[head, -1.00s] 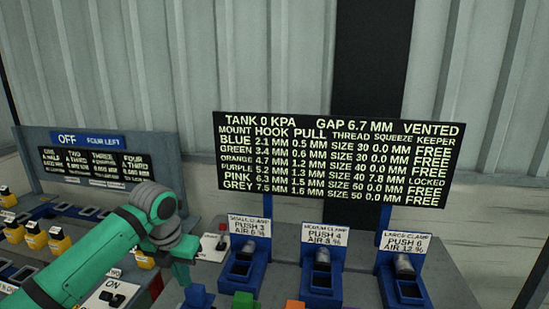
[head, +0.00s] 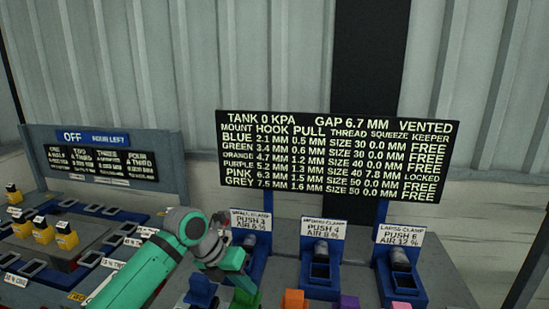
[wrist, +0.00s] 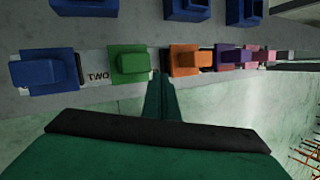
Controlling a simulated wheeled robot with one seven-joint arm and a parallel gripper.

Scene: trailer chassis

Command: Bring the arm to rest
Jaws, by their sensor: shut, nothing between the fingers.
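My green arm reaches in from the bottom left of the head view, with its grey wrist joint bent. My gripper (head: 238,279) points down near the front row of coloured blocks. In the wrist view my gripper (wrist: 158,78) shows its two green fingers together, with nothing between them. The fingertips lie between the green block (wrist: 129,64) and the orange block (wrist: 190,59) in that picture. I cannot tell whether they touch anything. The blue block (wrist: 37,72) is farther left.
A readout board (head: 335,155) stands behind three blue clamps, including the large clamp (head: 402,275). A second panel (head: 105,160) stands at the left, above a bench with yellow-topped pieces (head: 66,237). Purple (head: 348,302) and pink blocks continue the row rightward.

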